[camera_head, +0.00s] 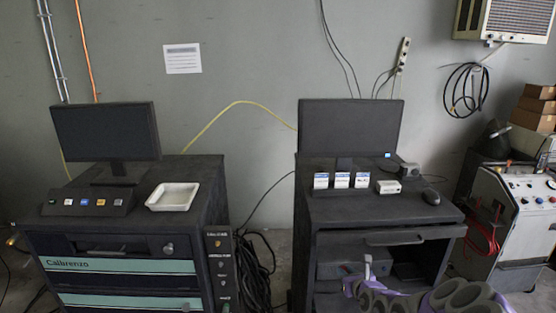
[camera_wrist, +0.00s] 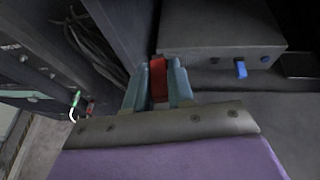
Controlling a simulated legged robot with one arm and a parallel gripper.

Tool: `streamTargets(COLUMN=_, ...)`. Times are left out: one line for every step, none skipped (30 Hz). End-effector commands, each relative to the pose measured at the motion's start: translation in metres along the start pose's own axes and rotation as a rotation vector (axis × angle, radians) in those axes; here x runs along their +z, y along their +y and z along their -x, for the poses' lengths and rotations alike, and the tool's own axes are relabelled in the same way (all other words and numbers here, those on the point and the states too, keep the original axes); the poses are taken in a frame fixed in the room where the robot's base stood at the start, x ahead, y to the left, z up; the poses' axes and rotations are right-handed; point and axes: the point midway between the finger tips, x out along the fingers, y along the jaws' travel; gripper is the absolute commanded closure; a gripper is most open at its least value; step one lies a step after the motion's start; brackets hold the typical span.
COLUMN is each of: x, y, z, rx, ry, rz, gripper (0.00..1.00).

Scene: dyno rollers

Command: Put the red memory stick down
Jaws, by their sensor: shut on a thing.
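The red memory stick (camera_wrist: 158,80) is pinched upright between the pale blue fingers of my gripper (camera_wrist: 158,84) in the wrist view. Beyond the fingers is a grey box (camera_wrist: 205,40) with a blue stick (camera_wrist: 240,68) at its near edge. In the head view my gripper (camera_head: 368,266) is low in front of the open bay of the right cabinet; I cannot make out the red stick there. A white tray (camera_head: 173,196) stands on the left cabinet and looks empty.
The left cabinet also carries a monitor (camera_head: 106,132) and a sloped panel (camera_head: 88,202) with several coloured icons. On the right cabinet are a monitor (camera_head: 350,127), three white-and-blue cards (camera_head: 342,180), a small white box (camera_head: 388,187) and a mouse (camera_head: 431,197). Cables hang between the cabinets.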

Motion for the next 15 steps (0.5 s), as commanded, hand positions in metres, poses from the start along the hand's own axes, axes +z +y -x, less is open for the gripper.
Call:
streamTargets(x=0.018, y=0.01, z=0.005, rx=0.016, ry=-0.001, rz=0.012, gripper=1.0)
streamTargets(x=0.027, y=0.015, z=0.008, rx=0.025, ry=-0.001, rz=0.015, gripper=1.0)
streamTargets(x=0.04, y=0.021, z=0.013, rx=0.035, ry=-0.002, rz=0.021, gripper=1.0)
streamTargets(x=0.049, y=0.026, z=0.016, rx=0.042, ry=-0.002, rz=0.023, gripper=1.0)
streamTargets(x=0.058, y=0.032, z=0.02, rx=0.05, ry=-0.002, rz=0.027, gripper=1.0)
streamTargets(x=0.07, y=0.038, z=0.026, rx=0.059, ry=-0.004, rz=0.033, gripper=1.0)
streamTargets(x=0.079, y=0.043, z=0.031, rx=0.065, ry=-0.006, rz=0.035, gripper=1.0)
streamTargets(x=0.087, y=0.048, z=0.035, rx=0.071, ry=-0.006, rz=0.039, gripper=1.0)
streamTargets(x=0.096, y=0.053, z=0.042, rx=0.079, ry=-0.005, rz=0.04, gripper=1.0)
streamTargets(x=0.104, y=0.058, z=0.047, rx=0.084, ry=-0.005, rz=0.043, gripper=1.0)
streamTargets(x=0.111, y=0.062, z=0.052, rx=0.09, ry=-0.005, rz=0.044, gripper=1.0)
streamTargets(x=0.118, y=0.068, z=0.059, rx=0.096, ry=-0.003, rz=0.045, gripper=1.0)
streamTargets(x=0.123, y=0.072, z=0.065, rx=0.1, ry=-0.001, rz=0.047, gripper=1.0)
streamTargets(x=0.129, y=0.076, z=0.071, rx=0.103, ry=-0.001, rz=0.047, gripper=1.0)
streamTargets(x=0.137, y=0.08, z=0.079, rx=0.106, ry=-0.002, rz=0.048, gripper=1.0)
